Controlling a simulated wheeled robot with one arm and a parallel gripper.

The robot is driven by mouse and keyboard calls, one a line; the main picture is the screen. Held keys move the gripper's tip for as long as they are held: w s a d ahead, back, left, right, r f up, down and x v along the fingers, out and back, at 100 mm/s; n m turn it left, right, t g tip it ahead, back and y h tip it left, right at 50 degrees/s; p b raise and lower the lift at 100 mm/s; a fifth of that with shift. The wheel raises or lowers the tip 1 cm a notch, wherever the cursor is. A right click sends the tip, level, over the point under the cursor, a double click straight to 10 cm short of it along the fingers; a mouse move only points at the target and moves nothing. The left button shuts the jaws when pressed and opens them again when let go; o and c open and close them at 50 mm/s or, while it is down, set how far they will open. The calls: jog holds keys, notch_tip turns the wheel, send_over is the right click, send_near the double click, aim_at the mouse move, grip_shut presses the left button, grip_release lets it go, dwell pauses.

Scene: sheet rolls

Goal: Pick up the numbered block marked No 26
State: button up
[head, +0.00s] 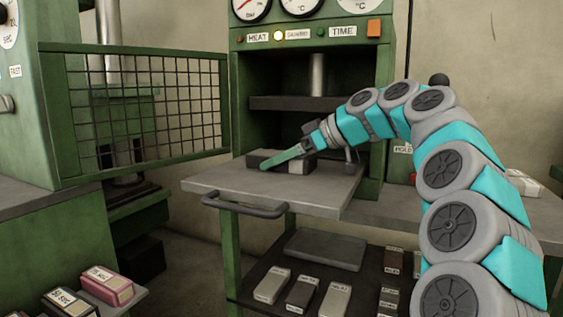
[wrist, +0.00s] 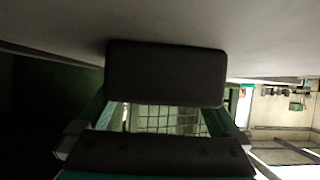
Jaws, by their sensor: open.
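My gripper (head: 272,162), with green fingers, is open low over the trolley's top plate (head: 230,184) in the head view. A dark block (head: 258,157) lies on the plate, partly behind the fingers, and a lighter grey block (head: 302,164) lies right of it. In the wrist view a dark block (wrist: 165,72) lies across the opening at the finger ends, against a pale surface. Whether the fingers touch it I cannot tell. No number shows on it. Several labelled blocks, pale (head: 272,285) and dark (head: 302,291), lie on the lower shelf; their numbers are too small to read.
A green press (head: 240,90) with gauges stands behind the trolley. A green mesh guard (head: 145,105) stands to the left. A curved handle (head: 245,207) juts from the plate's front. Timer blocks (head: 106,286) sit at bottom left. The plate's front left is clear.

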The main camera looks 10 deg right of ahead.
jog(key=c, duration=1.5)
grip_shut()
jog(key=shift+r, duration=0.1)
